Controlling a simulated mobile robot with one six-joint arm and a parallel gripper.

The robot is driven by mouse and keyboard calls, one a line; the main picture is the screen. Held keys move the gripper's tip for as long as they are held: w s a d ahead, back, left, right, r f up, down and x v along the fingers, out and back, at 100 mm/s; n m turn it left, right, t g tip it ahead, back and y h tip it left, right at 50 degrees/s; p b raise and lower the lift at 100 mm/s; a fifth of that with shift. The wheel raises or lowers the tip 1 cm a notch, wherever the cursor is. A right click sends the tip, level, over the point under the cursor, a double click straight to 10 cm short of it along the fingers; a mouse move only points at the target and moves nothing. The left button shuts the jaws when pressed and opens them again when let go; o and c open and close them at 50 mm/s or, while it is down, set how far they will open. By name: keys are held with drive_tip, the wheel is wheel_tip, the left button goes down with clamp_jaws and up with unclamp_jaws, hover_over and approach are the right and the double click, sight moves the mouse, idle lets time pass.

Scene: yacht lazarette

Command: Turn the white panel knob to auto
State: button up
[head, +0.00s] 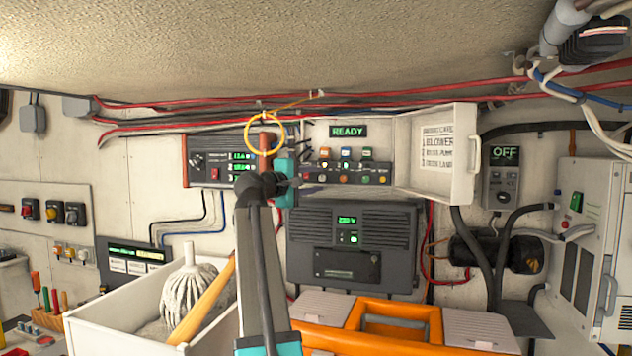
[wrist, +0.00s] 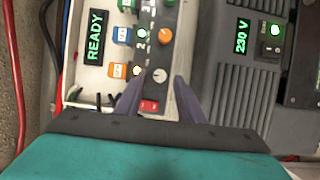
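The white panel knob (wrist: 160,75) shows in the wrist view on a dark control strip (wrist: 157,50), with a pointer mark too small to read. My gripper (wrist: 157,80) is open, with its two dark fingertips on either side of the knob in the picture. I cannot tell whether they touch it. In the head view my gripper (head: 297,182) reaches the left end of the strip, below a lit READY display (head: 348,131). My arm hides part of the panel's left side there.
A yellow ring (head: 265,133) hangs by a cord close to my wrist. An open white door (head: 437,150) stands right of the panel. A red switch (wrist: 149,106) and orange knob (wrist: 164,36) flank the white knob. A grey 230 V unit (head: 352,245) sits below.

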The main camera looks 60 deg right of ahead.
drive_tip(key=w+a+b, duration=0.1)
drive_tip(key=a+b, duration=0.3)
drive_tip(key=a, duration=0.9)
drive_tip(key=shift+a, duration=0.25)
